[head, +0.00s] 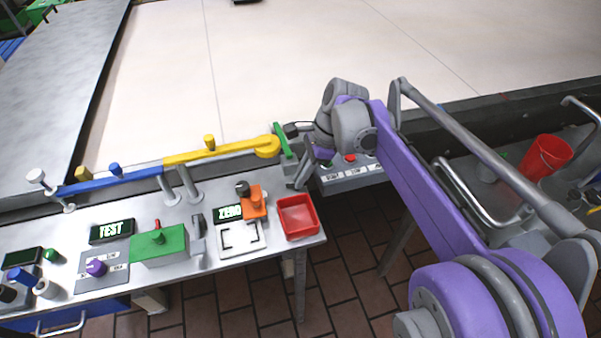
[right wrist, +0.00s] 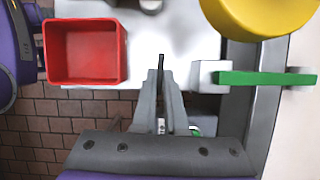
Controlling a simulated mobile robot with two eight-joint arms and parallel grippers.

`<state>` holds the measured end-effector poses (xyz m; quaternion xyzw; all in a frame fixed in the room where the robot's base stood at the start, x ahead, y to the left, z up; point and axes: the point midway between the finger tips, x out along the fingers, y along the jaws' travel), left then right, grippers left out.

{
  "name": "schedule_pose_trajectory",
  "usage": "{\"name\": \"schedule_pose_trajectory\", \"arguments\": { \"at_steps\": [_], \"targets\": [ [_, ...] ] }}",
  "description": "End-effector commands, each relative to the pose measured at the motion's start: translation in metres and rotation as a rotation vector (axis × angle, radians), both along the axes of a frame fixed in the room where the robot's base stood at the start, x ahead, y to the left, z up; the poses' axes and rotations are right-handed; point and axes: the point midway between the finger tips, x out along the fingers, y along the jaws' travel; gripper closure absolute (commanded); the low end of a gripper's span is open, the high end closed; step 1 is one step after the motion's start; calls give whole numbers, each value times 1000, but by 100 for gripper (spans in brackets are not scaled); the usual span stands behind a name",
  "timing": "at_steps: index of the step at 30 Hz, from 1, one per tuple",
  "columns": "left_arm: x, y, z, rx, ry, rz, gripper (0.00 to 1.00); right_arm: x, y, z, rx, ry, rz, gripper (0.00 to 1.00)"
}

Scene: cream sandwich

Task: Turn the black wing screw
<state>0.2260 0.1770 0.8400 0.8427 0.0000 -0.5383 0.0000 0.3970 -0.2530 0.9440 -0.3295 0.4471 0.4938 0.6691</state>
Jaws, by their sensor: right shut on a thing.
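My right gripper (head: 296,184) is at the right end of the metal workbench, beside the green lever. In the right wrist view its two grey fingers (right wrist: 161,78) are closed on a thin black piece, which looks like a wing of the black wing screw (right wrist: 161,62). The rest of the screw is hidden between the fingers. In the head view the gripper and wrist cover that spot, so the screw cannot be made out there. My left gripper is not in view.
A green lever (head: 283,140) and yellow pipe (head: 225,151) stand close to the right gripper. The green lever (right wrist: 260,78) and a red bin (right wrist: 84,52) flank it in the wrist view. The bin (head: 297,217) sits at the bench corner, near an orange device (head: 254,203).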

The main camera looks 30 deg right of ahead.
Motion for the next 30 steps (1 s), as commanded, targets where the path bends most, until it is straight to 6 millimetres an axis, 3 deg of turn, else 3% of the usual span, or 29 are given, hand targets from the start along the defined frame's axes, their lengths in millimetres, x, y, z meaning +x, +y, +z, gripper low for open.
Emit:
{"name": "schedule_pose_trajectory", "arguments": {
  "at_steps": [15, 30],
  "targets": [
    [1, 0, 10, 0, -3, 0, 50, -4, 2, 1, -1, -3, -445, 100],
    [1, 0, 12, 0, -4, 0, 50, -5, 3, 1, -2, -1, -628, 100]
  ]
}}
